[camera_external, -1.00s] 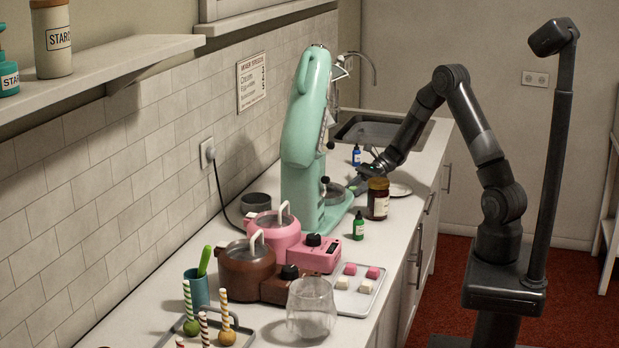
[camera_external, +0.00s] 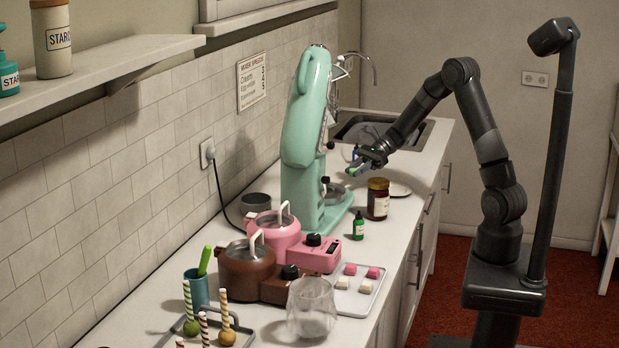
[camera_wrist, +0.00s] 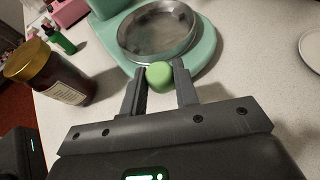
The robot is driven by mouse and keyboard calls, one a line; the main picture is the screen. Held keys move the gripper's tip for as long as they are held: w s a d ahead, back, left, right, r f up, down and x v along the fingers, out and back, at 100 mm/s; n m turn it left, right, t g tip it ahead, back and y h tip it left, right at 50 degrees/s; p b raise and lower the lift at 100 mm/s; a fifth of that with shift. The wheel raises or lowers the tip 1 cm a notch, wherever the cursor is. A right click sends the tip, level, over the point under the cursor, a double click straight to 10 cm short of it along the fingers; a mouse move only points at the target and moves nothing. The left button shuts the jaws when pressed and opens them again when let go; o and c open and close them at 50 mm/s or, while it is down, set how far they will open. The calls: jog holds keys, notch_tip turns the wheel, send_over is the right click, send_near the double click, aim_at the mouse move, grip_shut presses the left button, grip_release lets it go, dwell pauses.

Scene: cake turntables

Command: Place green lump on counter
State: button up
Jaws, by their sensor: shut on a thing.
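The green lump (camera_wrist: 159,76) is small and rounded and sits between my fingertips in the wrist view. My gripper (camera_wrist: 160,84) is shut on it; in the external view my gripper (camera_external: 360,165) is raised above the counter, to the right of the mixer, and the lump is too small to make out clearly. The white speckled counter (camera_external: 405,213) runs along the tiled wall. In the wrist view bare counter (camera_wrist: 255,65) shows to the right of the gripper.
The mint green mixer (camera_external: 302,150) stands close by, with its metal bowl (camera_wrist: 158,32) just beyond my fingertips in the wrist view. A sink (camera_external: 375,131) lies behind.

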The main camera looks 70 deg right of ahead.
notch_tip(320, 180, up, 3)
jog(key=shift+r, duration=0.1)
jog(key=shift+d, duration=0.1)
jog(key=s+d+r+m+t+h, duration=0.2)
jog(key=d+m+t+h, duration=0.4)
jog(key=d, duration=1)
jog(key=s+d+r+m+h, duration=0.1)
jog(key=s+d+m+h, duration=0.35)
jog(key=d, duration=0.35)
jog(key=s+d+r+m+h, duration=0.2)
jog(key=s+d+m+h, duration=0.3)
jog(key=d, duration=0.3)
jog(key=s+d+r+m+g+h, duration=0.1)
jog(key=s+d+m+g+h, duration=0.2)
jog(key=s, duration=0.8)
jog(key=s+d+r+m+g+h, duration=0.1)
jog(key=s+d+m+g+h, duration=0.2)
jog(key=s, duration=0.9)
jog(key=s+d+r+m+g+h, duration=0.1)
jog(key=s+d+m+g+h, duration=0.2)
jog(key=s, duration=0.9)
jog(key=d+m+g, duration=0.2)
jog(key=shift+d+m, duration=0.15)
jog(key=shift+m, duration=0.2)
